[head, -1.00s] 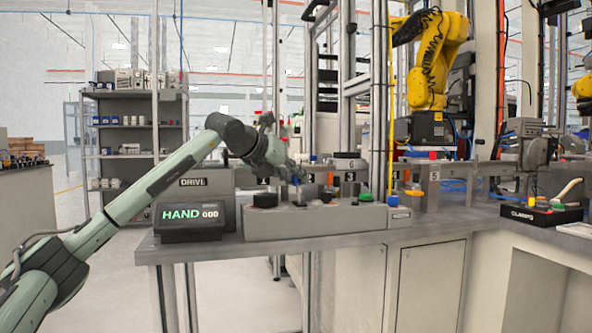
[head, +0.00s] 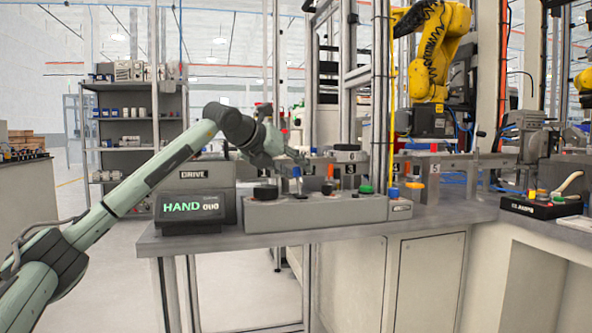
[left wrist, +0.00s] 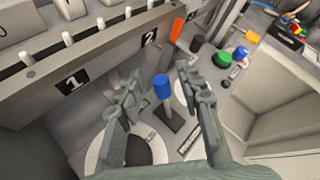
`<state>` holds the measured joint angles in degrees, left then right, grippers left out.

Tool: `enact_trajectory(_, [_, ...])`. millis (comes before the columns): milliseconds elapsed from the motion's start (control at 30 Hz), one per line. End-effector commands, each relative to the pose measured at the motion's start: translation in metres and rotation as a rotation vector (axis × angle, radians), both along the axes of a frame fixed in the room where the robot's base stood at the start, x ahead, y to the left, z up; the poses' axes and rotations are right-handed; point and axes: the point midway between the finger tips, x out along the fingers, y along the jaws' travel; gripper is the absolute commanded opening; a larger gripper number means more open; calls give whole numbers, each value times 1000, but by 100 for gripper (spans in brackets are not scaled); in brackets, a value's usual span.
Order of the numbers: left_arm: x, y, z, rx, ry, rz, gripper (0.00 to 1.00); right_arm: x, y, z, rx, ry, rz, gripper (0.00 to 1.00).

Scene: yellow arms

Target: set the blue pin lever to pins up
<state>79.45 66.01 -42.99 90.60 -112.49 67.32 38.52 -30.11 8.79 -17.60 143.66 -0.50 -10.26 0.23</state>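My left gripper (left wrist: 158,80) is open, with one finger at each side of the blue cap in that picture. I see no contact, and cannot tell how deep the cap sits between the fingers. In the head view the left gripper (head: 298,158) is small. My right gripper is not in view.
An orange lever (left wrist: 176,30) stands near the blue one. A green button (left wrist: 222,59) and a black knob (head: 265,191) are on the same panel. A display reading HAND (head: 190,209) stands left of it. A rail with number plates (left wrist: 72,80) runs behind.

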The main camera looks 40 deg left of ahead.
Motion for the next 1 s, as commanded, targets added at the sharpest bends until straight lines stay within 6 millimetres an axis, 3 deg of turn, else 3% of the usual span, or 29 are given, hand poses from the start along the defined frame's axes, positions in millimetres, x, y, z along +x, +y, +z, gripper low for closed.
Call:
enact_trajectory(500, [-87, 5, 46, 2, -3, 2, 36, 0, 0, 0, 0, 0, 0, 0])
enact_trajectory(700, [-99, 5, 53, 2, -2, 1, 36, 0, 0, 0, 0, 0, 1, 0])
enact_trajectory(1000, [-100, 5, 53, 0, -2, 1, 36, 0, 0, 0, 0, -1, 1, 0])
